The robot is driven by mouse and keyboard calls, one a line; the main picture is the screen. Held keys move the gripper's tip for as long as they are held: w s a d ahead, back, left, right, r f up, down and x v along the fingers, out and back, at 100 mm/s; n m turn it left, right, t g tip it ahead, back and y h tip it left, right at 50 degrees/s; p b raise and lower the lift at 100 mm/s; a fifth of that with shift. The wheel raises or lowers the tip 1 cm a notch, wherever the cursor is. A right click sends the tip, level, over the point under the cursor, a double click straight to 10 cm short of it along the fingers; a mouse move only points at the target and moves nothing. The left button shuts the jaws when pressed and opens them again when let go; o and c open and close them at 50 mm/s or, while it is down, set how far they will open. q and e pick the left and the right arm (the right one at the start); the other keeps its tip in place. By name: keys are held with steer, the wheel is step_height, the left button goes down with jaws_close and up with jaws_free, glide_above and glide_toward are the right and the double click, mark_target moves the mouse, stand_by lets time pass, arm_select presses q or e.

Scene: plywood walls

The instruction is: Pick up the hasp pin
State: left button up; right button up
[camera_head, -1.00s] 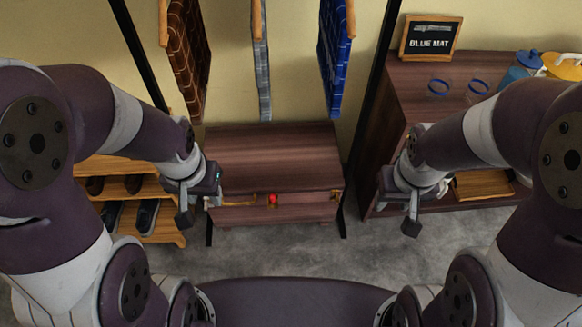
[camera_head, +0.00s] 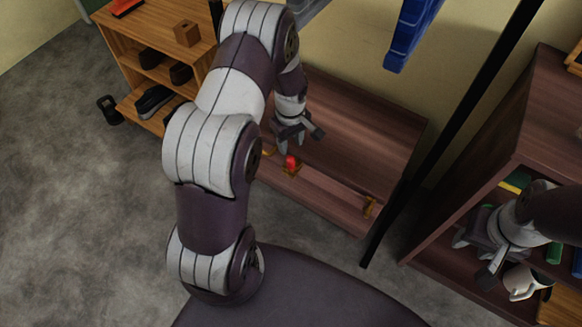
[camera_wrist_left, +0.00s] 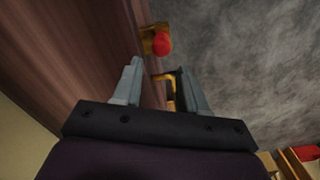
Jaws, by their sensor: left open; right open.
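The hasp pin shows a round red knob (camera_head: 292,161) at a brass hasp on the front of the brown wooden chest (camera_head: 360,125). In the left wrist view the red knob (camera_wrist_left: 163,45) lies just beyond my fingertips, with a brass plate beside it. My left gripper (camera_head: 297,140) is open and empty above the chest's front edge, close to the knob. Its two fingers (camera_wrist_left: 163,78) are spread apart in the wrist view, with a bent brass piece (camera_wrist_left: 168,92) showing between them. My right gripper (camera_head: 474,262) is open, far to the right by the shelf cabinet.
A second brass fitting (camera_head: 369,207) is on the chest front. A shoe rack (camera_head: 140,75) stands at the left. The brown cabinet (camera_head: 505,125) at the right holds a white mug (camera_head: 524,283). A blue cloth (camera_head: 412,30) hangs above the chest. The floor at left is mostly clear.

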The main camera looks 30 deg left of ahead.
mark_target(291, 158)
arm_select(q)
step_height(291, 158, down, 4)
steer(key=shift+r+b, duration=0.2)
steer(key=shift+b, duration=0.15)
step_height(291, 158, down, 5)
steer(key=b, duration=0.2)
steer(key=shift+s+d+b, duration=0.1)
steer(key=shift+s+b, duration=0.05)
steer(key=shift+b, duration=0.2)
steer(key=shift+f, duration=0.3)
steer(key=shift+r, duration=0.15)
arm_select(e)
step_height(291, 158, down, 4)
arm_select(q)
jaws_close()
